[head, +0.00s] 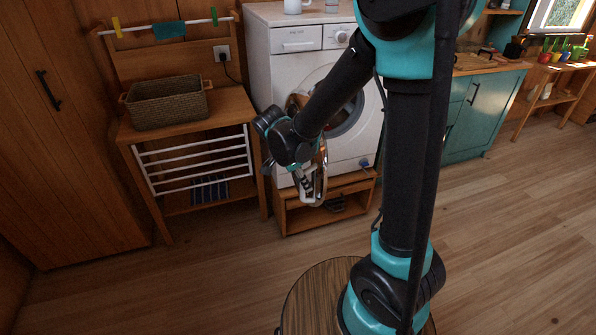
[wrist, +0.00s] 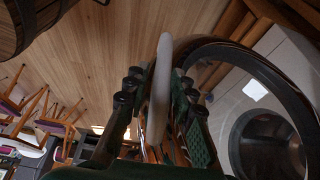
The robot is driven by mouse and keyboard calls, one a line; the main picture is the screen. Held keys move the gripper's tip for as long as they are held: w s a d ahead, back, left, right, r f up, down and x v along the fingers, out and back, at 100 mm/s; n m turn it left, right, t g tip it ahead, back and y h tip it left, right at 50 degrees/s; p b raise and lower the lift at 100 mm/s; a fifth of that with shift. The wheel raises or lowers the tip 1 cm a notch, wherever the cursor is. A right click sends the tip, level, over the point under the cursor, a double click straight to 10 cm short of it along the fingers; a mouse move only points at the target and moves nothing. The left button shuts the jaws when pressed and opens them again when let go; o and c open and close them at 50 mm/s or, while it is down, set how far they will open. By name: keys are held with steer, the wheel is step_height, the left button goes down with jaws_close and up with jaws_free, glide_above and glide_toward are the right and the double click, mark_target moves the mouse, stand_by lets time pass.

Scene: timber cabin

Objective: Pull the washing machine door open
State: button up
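The white washing machine (head: 285,75) stands on a low wooden stand against the back wall. Its round door (head: 322,165) is swung out from the front, seen nearly edge-on in the head view. In the wrist view the door's dark, glossy ring (wrist: 262,68) arcs at the right, with the round drum opening (wrist: 268,145) visible beyond it. My gripper (head: 310,188) is at the door's outer edge. In the wrist view its fingers (wrist: 158,95) are closed on either side of the pale door handle (wrist: 162,60). My arm hides part of the machine's front.
A wooden rack with a wicker basket (head: 167,103) and white rails stands left of the machine. A teal cabinet (head: 478,110) stands to the right. A mug (head: 293,6) sits on the machine.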

steer(key=v, duration=1.1)
steer(key=shift+s, duration=0.15)
steer(key=shift+a, duration=0.1)
